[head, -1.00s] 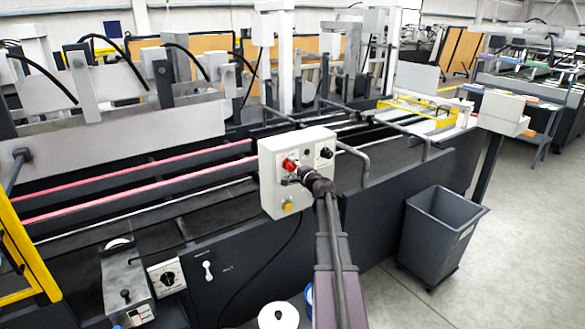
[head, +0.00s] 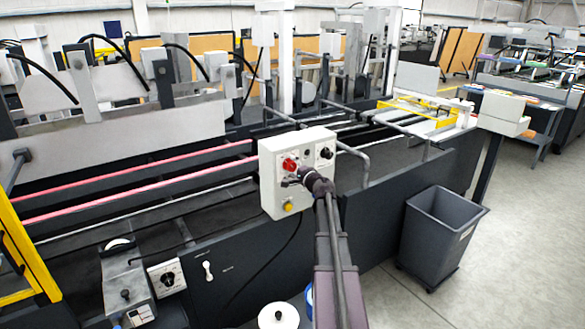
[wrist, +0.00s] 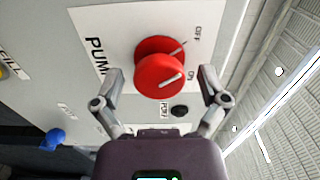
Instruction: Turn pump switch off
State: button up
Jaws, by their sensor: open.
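The pump switch is a red round knob (wrist: 160,66) on a pale panel marked PUMP, with OFF and ON printed beside it. The white line on the knob points toward the ON side. In the head view the red knob (head: 290,164) sits on the upper left of the grey control box (head: 300,148). My gripper (wrist: 159,76) is open, one finger on each side of the knob. I cannot tell whether either finger touches it. In the head view my gripper (head: 291,180) is small and close to the box face.
A black knob (head: 327,153) and a yellow button (head: 288,206) are on the same box. A blue knob (wrist: 52,139) shows lower left in the wrist view. A curved metal rail (head: 358,152) is right of the box. A grey bin (head: 436,235) stands on the floor at right.

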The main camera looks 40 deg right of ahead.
jog(key=shift+s, duration=0.15)
jog(key=s, duration=1.1)
jog(key=shift+s+a, duration=0.35)
jog(key=shift+a, duration=0.1)
jog(key=w+a+f+n+g+y, duration=0.1)
jog(key=a+f+n+g+y, duration=0.15)
jog(key=a, duration=0.65)
jog(key=a+f+n+g+y, duration=0.2)
jog(key=a+f+n+g, duration=0.15)
jog(key=a, duration=0.55)
jog(key=w+a+f+n+g+y, duration=0.15)
jog(key=a+f+n, duration=0.25)
jog(key=a, duration=0.5)
jog(key=s+a+f+n+g+h, duration=0.2)
jog(key=s+a+f+n+g, duration=0.2)
jog(key=s+a, duration=0.4)
jog(key=s+a+f+n+g+h, duration=0.3)
jog(key=s+a+g, duration=0.3)
jog(key=a, duration=0.3)
jog(key=shift+s+a+f+n, duration=0.35)
jog(key=shift+s+f+n, duration=0.35)
jog(key=shift+s+f, duration=0.15)
jog(key=shift+d+g, duration=0.1)
jog(key=shift+g, duration=0.15)
